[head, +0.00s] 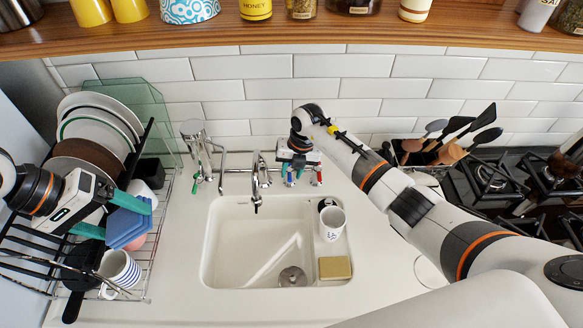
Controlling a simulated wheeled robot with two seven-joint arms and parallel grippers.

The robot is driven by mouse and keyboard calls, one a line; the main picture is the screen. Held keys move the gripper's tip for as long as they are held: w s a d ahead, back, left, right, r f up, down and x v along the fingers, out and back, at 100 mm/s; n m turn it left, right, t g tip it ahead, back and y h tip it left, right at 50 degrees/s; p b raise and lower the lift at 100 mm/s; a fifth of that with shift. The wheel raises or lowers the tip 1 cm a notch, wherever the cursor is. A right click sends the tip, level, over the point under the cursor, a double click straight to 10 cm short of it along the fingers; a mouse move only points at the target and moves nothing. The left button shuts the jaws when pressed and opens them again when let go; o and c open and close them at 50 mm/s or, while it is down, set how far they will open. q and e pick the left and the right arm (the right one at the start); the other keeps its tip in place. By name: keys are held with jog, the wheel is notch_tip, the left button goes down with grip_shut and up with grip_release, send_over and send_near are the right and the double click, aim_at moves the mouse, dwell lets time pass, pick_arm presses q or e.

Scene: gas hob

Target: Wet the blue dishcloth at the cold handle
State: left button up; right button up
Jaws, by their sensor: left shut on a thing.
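The blue dishcloth (124,231) is at the left, over the dish rack's right side. My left gripper (138,205) is shut on it, with teal fingers at its upper edge. The tap (258,182) stands behind the white sink (212,240), its spout over the basin. The cold handle (290,178), marked blue, and a red-marked handle (318,179) are to the right of the spout. My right gripper (298,160) is right above these handles, its fingers mostly hidden by its own body. I cannot tell whether it touches the cold handle.
A dish rack (150,275) with plates, cups and a pan fills the left. A striped cup (120,268) is just below the cloth. A white mug (332,222) and a sponge (335,268) sit at the sink's right. The counter between rack and sink is clear.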

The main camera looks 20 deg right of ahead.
pick_arm(q)
jog(key=shift+s+d+r, duration=0.1)
jog(key=shift+s+r, duration=0.05)
jog(key=shift+s, duration=0.1)
jog(key=shift+s+r, duration=0.1)
jog(key=shift+s, duration=0.2)
pick_arm(e)
jog(key=shift+s+f, duration=0.2)
jog(key=shift+s, duration=0.25)
pick_arm(q)
jog(key=shift+w, duration=0.3)
pick_arm(e)
jog(key=shift+w+a+f, duration=0.1)
jog(key=shift+w, duration=0.15)
jog(key=shift+c, duration=0.5)
pick_arm(q)
jog(key=shift+w, duration=0.35)
pick_arm(e)
jog(key=shift+w, duration=0.2)
grip_shut()
pick_arm(q)
jog(key=shift+s+a+f+b, duration=0.1)
jog(key=shift+a+f+b, duration=0.1)
jog(key=shift+f+b, duration=0.95)
jog(key=shift+f, duration=0.3)
pick_arm(e)
jog(key=n, duration=0.1)
jog(key=d+n, duration=0.1)
jog(key=shift+n, duration=0.4)
